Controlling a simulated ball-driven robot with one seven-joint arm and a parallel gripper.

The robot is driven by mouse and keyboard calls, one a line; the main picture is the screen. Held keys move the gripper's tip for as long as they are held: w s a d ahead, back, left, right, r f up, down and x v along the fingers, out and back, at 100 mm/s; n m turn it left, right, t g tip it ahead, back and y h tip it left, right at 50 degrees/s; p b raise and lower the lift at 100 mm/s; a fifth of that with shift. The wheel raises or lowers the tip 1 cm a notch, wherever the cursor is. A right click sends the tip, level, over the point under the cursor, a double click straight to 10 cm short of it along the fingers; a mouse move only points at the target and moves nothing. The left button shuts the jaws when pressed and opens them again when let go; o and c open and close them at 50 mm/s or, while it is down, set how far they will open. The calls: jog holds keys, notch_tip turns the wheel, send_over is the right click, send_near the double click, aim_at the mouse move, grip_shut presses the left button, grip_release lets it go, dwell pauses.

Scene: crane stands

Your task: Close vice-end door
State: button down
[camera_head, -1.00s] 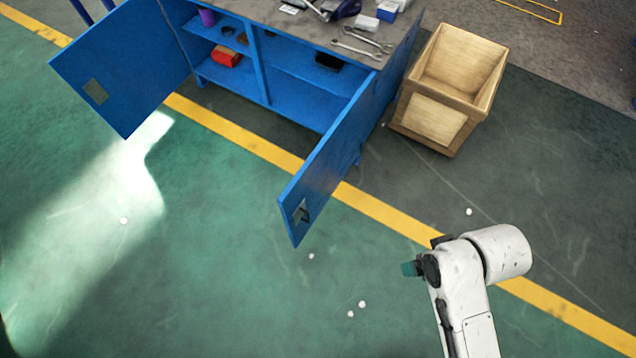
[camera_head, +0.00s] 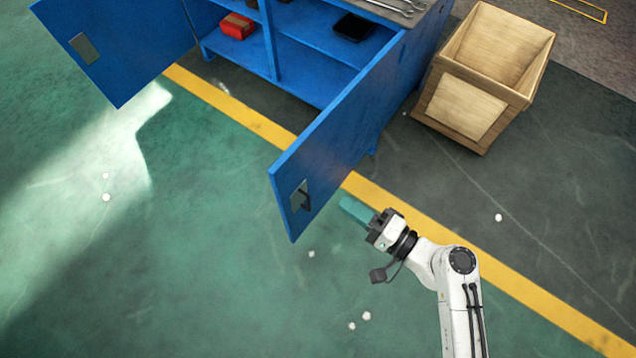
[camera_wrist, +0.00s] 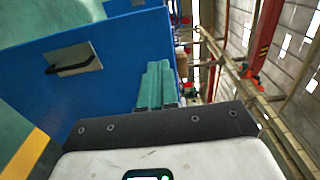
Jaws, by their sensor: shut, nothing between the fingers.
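The blue cabinet has two doors, both standing open. The right door (camera_head: 335,135) swings out toward me, its outer face and handle plate (camera_head: 300,197) showing. The left door (camera_head: 115,45) stands wide open at the upper left. I cannot tell from these views which end has the vice. My gripper (camera_head: 346,207) is shut and empty, its teal fingers pointing at the right door's outer side, a little right of the handle. In the wrist view the fingers (camera_wrist: 155,85) are together in front of a blue door panel (camera_wrist: 110,75) with a black handle (camera_wrist: 70,62). Contact cannot be told.
A wooden crate (camera_head: 433,104) stands on the floor right of the cabinet (camera_head: 315,75). A red box (camera_head: 237,26) and a black item (camera_head: 353,27) lie on the shelves. Wrenches (camera_head: 400,8) lie on the benchtop. Small white balls dot the green floor, which is otherwise clear.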

aim_at(287, 165)
jog(key=x, duration=1.3)
jog(key=shift+w+a+p, duration=0.2)
jog(key=shift+a+p, duration=0.15)
jog(key=shift+p, duration=0.05)
jog(key=shift+w+a, duration=0.1)
